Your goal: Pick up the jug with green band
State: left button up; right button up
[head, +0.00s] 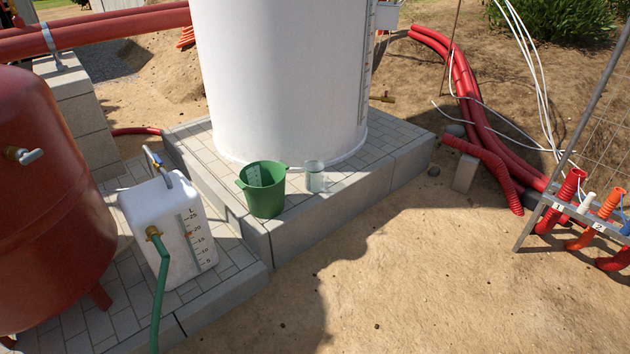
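A small clear jug (315,180) stands upright on the paved ledge in front of the white tank. It looks pale and see-through; I cannot make out a green band on it at this size. A green bucket (266,197) with side handles stands just left of it, with a pale scale visible inside. A white canister (170,225) with a litre scale stands at the left on lower paving. A green hose (160,295) runs from its brass fitting. Neither of my grippers is in view.
A large white tank (280,75) rises behind the ledge (330,210). A red vessel (45,200) stands at the left. Red pipes (480,130) and a numbered hose rack (590,215) are at the right. Bare sandy ground (430,270) lies open in front.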

aim_at(316, 179)
jog(key=i+l+z, duration=0.1)
jog(key=i, duration=0.6)
jog(key=i+l+z, duration=0.1)
jog(key=i, duration=0.6)
